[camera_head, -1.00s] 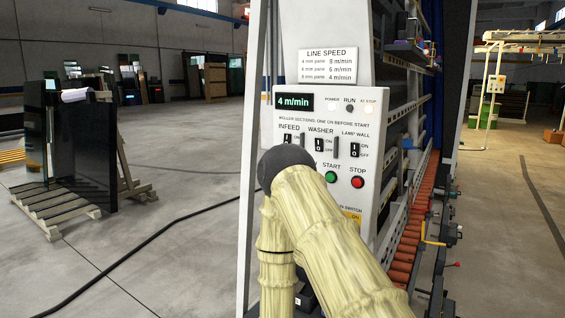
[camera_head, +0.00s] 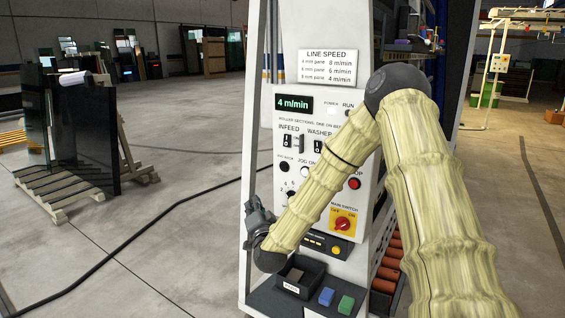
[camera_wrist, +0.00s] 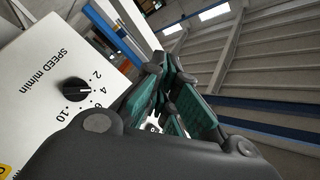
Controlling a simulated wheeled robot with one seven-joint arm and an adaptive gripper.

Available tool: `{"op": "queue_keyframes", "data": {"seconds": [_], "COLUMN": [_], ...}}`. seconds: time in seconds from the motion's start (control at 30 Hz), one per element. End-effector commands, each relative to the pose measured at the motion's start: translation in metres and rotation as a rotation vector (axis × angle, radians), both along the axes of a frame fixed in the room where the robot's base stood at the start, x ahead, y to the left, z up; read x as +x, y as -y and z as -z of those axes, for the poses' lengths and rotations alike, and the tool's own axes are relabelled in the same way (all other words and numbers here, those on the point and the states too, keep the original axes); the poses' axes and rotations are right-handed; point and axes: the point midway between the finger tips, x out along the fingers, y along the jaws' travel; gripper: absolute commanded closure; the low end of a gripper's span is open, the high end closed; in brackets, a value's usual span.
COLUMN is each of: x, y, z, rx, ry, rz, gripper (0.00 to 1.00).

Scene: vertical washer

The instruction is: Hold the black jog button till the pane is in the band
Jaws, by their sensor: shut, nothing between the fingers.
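The control panel (camera_head: 318,185) of the washer stands in mid-view. A black round button (camera_head: 284,166) sits left of a white button (camera_head: 305,172) whose label begins "JOG ON". The black button's own label is too small to read surely. My gripper (camera_head: 256,212) is at the panel's lower left edge, below the black button and apart from it. In the wrist view my gripper (camera_wrist: 170,88) is shut and empty, its teal pads pointing away, with the speed dial (camera_wrist: 77,90) to its left. No pane in the washer and no band can be made out.
A red STOP button (camera_head: 354,183) and a red main switch (camera_head: 342,224) lie near my forearm. A black tray (camera_head: 299,276) is below. The display (camera_head: 294,103) reads 4 m/min. Dark panes (camera_head: 88,140) stand on a rack at left.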

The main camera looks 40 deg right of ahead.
Motion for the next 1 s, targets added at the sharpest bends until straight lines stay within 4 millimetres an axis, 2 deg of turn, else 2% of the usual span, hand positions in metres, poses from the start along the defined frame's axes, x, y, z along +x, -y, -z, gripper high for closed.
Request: {"op": "queue_keyframes", "data": {"seconds": [0.03, 0.1, 0.23, 0.73, 1.0], "x": [0.002, 0.004, 0.005, 0.005, 0.013], "y": [0.008, 0.017, 0.026, 0.031, 0.051], "z": [-0.021, -0.038, -0.058, -0.064, -0.066], "rx": [0.011, 0.025, 0.038, 0.042, 0.041], "ry": [0.037, 0.079, 0.127, 0.141, 0.141], "rz": [0.016, 0.032, 0.051, 0.056, 0.057], "gripper": [1.0, 1.0, 1.0, 1.0, 1.0]}}
